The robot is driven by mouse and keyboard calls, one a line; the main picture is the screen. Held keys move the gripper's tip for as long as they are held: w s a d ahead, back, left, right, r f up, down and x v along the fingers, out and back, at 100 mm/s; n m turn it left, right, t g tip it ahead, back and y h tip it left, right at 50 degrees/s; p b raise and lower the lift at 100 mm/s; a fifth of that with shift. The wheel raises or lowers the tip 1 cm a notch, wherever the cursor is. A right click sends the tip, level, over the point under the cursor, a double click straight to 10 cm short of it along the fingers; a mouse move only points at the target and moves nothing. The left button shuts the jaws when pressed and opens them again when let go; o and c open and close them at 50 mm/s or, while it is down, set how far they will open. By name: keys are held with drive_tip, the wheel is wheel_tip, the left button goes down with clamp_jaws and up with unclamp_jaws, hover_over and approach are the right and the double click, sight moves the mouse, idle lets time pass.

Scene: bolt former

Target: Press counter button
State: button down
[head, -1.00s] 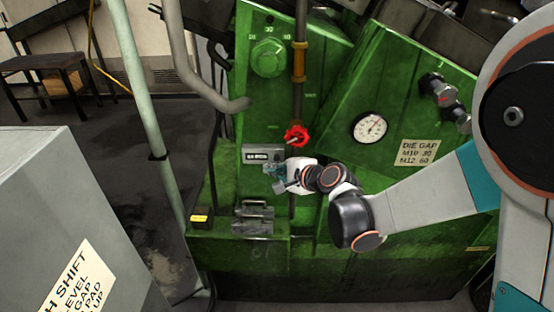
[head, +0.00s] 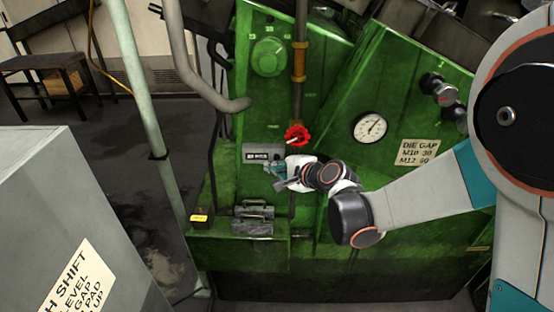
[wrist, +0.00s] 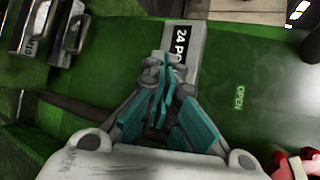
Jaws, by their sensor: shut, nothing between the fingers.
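The counter (head: 257,153) is a small grey box with a dark display strip on the green machine's front. In the wrist view its grey face (wrist: 197,44) shows beyond my fingertips, with a label of which "24 P" is readable. My gripper (head: 272,169) is at the counter's lower right edge in the head view. In the wrist view its teal-and-grey fingers (wrist: 162,66) are shut, empty, and overlap the counter's near end. I cannot tell whether they touch it. The counter's button is not distinguishable and may be hidden behind the fingers.
A red handwheel (head: 297,135) sits just above my gripper. Grey blocks with handles (head: 253,218) stand on the ledge below. A pressure gauge (head: 369,127) and a die gap sign (head: 417,152) are to the right. A grey cabinet (head: 60,200) stands at the left front.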

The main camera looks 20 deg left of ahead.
drive_tip(key=shift+w, duration=0.15)
idle(0.5)
drive_tip(key=shift+w+a, duration=0.1)
drive_tip(key=shift+w, duration=0.2)
drive_tip(key=shift+w+a, duration=0.1)
drive_tip(key=shift+w, duration=0.35)
idle(0.7)
drive_tip(key=shift+s, duration=0.15)
drive_tip(key=shift+s+d+b, duration=0.2)
drive_tip(key=shift+s+b, duration=0.1)
drive_tip(key=shift+s, duration=0.45)
drive_tip(key=s, duration=0.2)
drive_tip(key=s+d, duration=0.1)
drive_tip(key=s, duration=0.1)
drive_tip(key=shift+s+d, duration=0.1)
drive_tip(key=shift+s, duration=0.3)
idle(0.6)
